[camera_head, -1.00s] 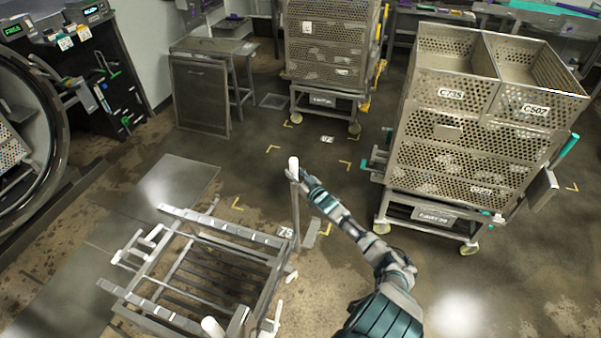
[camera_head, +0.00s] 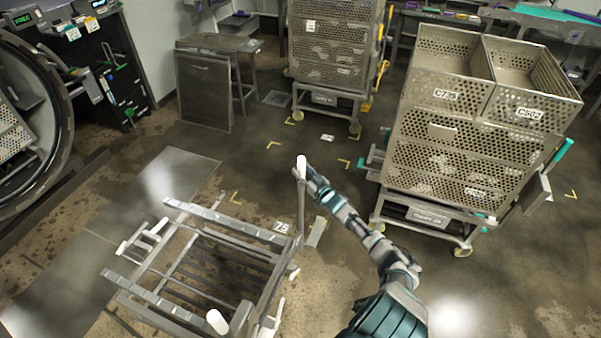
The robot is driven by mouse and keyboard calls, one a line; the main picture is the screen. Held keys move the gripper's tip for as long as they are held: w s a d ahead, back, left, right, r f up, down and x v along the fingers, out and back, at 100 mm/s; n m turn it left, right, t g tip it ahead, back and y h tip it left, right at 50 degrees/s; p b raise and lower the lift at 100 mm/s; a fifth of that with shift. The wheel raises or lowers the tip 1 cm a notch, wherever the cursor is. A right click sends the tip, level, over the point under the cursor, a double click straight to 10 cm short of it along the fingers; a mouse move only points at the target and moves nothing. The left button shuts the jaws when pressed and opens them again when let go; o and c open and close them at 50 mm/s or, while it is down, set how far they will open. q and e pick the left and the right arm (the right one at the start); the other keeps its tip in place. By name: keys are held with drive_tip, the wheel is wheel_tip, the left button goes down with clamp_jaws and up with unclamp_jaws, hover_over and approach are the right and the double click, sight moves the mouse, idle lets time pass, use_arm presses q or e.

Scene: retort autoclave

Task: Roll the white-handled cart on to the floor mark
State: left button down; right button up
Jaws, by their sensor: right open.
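The white-handled cart (camera_head: 190,215) is a low, empty metal frame with slats, at the lower left. Its upright posts have white grips, one at the far right corner (camera_head: 301,162) and one at the near side (camera_head: 217,321). My right gripper (camera_head: 304,174) is open at the far right post, just below its white grip; I cannot tell whether it touches. Part of the floor is hidden under the cart. My left gripper is out of view.
A tall cart with perforated baskets (camera_head: 470,150) stands at the right. Another loaded cart (camera_head: 330,60) stands at the back. A metal table (camera_head: 215,45) and a round vessel opening (camera_head: 40,110) are at the left. Floor between the carts is open.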

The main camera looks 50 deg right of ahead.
drive_tip(key=shift+a, duration=0.1)
drive_tip(key=shift+s+a, duration=0.25)
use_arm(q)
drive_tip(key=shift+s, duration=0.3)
use_arm(e)
drive_tip(key=shift+s+a+f, duration=0.1)
drive_tip(key=shift+s+a, duration=0.2)
drive_tip(key=shift+s, duration=1.6)
drive_tip(key=shift+s+a+r, duration=0.1)
drive_tip(key=shift+s+a, duration=0.15)
drive_tip(key=shift+s, duration=1.65)
drive_tip(key=shift+s+a+f, duration=0.1)
drive_tip(key=shift+s+a, duration=0.2)
drive_tip(key=shift+s, duration=1.6)
